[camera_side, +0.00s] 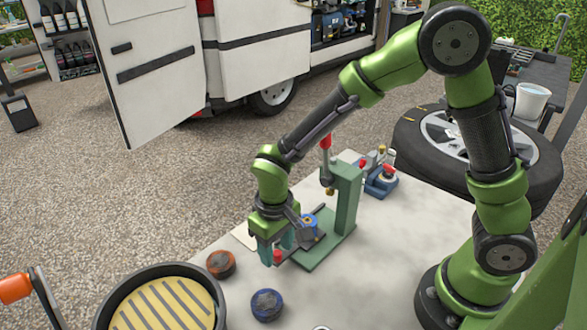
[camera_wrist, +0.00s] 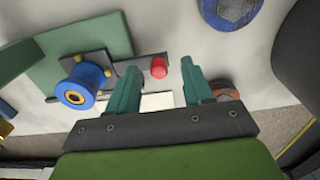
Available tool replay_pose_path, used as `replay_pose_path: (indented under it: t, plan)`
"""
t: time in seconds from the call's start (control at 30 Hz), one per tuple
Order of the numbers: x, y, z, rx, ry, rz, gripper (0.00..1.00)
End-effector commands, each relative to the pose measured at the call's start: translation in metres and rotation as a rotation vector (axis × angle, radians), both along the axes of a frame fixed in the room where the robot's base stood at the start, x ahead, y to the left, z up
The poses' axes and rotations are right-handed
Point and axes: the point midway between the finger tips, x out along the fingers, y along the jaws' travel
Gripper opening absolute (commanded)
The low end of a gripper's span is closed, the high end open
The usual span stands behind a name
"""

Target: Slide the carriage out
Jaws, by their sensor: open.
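A green press stand (camera_side: 345,196) with a red-tipped lever stands on the table. A dark carriage (camera_side: 304,240) lies low on its base and carries a blue spool-like part with a yellow centre (camera_side: 309,222). The wrist view shows this blue part (camera_wrist: 82,84) at left. A red knob (camera_side: 277,255) is at the carriage's outer end. My gripper (camera_side: 277,247) is open and low at that end. In the wrist view the red knob (camera_wrist: 159,68) appears between the two teal fingertips, with a gap on each side. I cannot tell the exact depth between knob and fingertips.
A rust-brown disc (camera_side: 221,264) and a blue disc (camera_side: 267,304) lie on the table before the press. A round black tub with a yellow slatted top (camera_side: 163,303) stands at the front left. A small blue device (camera_side: 382,180) is behind the press.

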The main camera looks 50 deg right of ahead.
Motion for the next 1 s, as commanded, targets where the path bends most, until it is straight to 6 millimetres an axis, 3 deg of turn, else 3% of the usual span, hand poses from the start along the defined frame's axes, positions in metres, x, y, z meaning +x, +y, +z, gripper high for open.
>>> replay_pose_path:
  t: [1.0]
  plan:
    - [0.000, 0.000, 0.046, 0.000, 0.000, 0.000, 0.51]
